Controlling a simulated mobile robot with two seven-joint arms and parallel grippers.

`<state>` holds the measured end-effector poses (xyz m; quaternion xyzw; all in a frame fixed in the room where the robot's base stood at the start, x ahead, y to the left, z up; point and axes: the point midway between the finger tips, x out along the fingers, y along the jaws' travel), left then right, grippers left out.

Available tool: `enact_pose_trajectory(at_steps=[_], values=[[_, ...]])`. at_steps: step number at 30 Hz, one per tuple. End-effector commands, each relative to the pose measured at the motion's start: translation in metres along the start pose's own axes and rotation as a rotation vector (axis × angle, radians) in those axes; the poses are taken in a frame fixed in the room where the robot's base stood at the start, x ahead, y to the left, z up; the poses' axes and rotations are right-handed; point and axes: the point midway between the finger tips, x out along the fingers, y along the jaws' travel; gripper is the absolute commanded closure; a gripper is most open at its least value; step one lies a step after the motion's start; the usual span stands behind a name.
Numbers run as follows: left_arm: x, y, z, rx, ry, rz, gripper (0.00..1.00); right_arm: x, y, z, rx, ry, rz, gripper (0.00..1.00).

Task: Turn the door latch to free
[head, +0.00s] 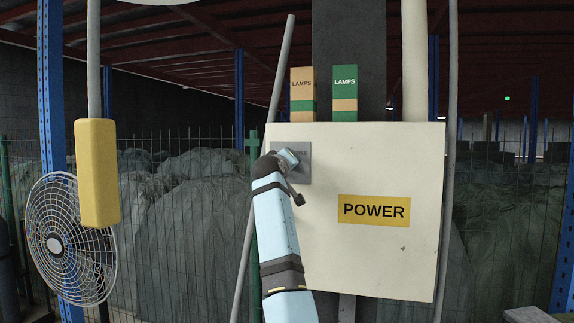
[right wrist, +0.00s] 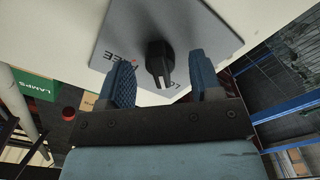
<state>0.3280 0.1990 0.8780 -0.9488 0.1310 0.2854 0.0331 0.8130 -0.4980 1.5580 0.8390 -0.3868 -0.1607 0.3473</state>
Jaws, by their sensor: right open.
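The door latch (right wrist: 158,58) is a black knob on a grey plate (right wrist: 205,35), which is fixed to the cream power box (head: 375,160). In the right wrist view its narrow end points down the picture, beside a partly hidden label starting "LO". A "FREE" label is to its left, partly covered by a finger. My right gripper (right wrist: 160,72) is open, with one blue ribbed finger on each side of the latch and a gap showing on both sides. In the head view my right arm hides the latch and part of the plate (head: 303,165). My left gripper is out of view.
Two LAMPS boxes (head: 303,95) (head: 345,93) stand on top of the power box. A yellow box (head: 97,172) hangs from a pole at the left, before a round fan (head: 60,245). Wire fencing and covered heaps are behind.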

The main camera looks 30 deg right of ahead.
Motion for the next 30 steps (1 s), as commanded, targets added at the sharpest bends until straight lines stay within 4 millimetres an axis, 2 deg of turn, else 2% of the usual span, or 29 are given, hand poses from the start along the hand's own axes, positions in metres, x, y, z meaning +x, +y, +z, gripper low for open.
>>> enact_pose_trajectory(at_steps=[2,6,8,9,20,30], values=[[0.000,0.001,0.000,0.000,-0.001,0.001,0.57,0.000,0.000,0.000,0.000,0.000,0.000,0.41],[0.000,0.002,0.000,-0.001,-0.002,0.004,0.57,0.000,0.000,0.000,0.000,0.000,0.000,0.73],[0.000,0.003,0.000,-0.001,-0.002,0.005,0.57,0.000,0.000,0.000,0.000,0.000,0.000,0.87],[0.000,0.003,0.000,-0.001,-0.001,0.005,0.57,0.000,0.000,0.000,0.000,0.000,0.000,0.90],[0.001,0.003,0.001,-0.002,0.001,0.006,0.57,-0.001,-0.001,0.000,0.054,0.000,0.000,0.90],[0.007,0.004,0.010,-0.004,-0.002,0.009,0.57,-0.001,-0.002,0.001,0.298,0.001,0.000,0.90]])
